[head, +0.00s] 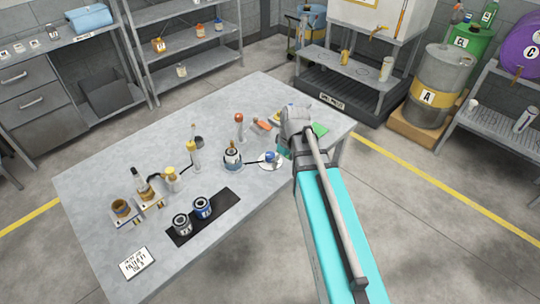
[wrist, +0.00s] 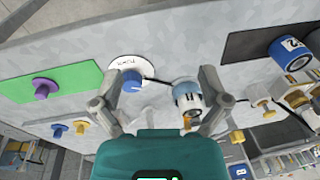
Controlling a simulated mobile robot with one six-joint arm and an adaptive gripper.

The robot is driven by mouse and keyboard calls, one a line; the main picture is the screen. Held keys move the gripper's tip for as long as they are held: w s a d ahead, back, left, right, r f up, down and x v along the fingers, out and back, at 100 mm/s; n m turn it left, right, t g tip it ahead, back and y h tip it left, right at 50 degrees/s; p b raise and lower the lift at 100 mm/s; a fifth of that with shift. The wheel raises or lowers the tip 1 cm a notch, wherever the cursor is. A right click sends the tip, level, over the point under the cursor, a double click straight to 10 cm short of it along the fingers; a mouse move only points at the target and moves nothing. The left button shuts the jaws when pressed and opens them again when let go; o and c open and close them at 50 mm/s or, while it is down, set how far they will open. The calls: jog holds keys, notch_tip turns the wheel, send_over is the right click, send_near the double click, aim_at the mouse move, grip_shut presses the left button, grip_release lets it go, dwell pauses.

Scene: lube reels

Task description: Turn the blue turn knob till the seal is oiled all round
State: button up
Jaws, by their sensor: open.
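The blue turn knob (head: 270,156) stands on a round white plate on the table; in the wrist view the knob (wrist: 131,80) shows beside the left finger. My gripper (wrist: 160,76) is open and empty, with its fingers spread. In the head view my arm covers most of it, just right of the knob. A white-and-blue cylinder (wrist: 187,96) shows near the right finger, and it also stands left of the knob in the head view (head: 232,158). A dark line runs between plate and cylinder. The seal and any oil on it are too small to tell.
Two cans, one grey (head: 182,225) and one blue (head: 202,208), stand on a black mat. A red-topped post (head: 239,120), yellow-topped posts (head: 192,152) and a brown jar (head: 122,208) stand about. A purple knob (wrist: 42,88) sits on a green sheet. The table's front right is clear.

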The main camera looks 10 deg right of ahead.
aim_at(271, 154)
jog(key=w+d+r+n+y, duration=0.1)
jog(key=w+d+n+y, duration=0.2)
jog(key=w+n, duration=0.7)
jog(key=w, duration=0.2)
jog(key=shift+w+d+r+t, duration=0.3)
jog(key=shift+w+r, duration=0.1)
jog(key=shift+f, duration=0.2)
jog(key=b+x, duration=1.2)
jog(key=x, duration=0.1)
jog(key=shift+w+f, duration=0.1)
jog(key=shift+f, duration=0.1)
dwell(0.4)
jog(key=c, duration=1.1)
jog(key=shift+c, duration=0.2)
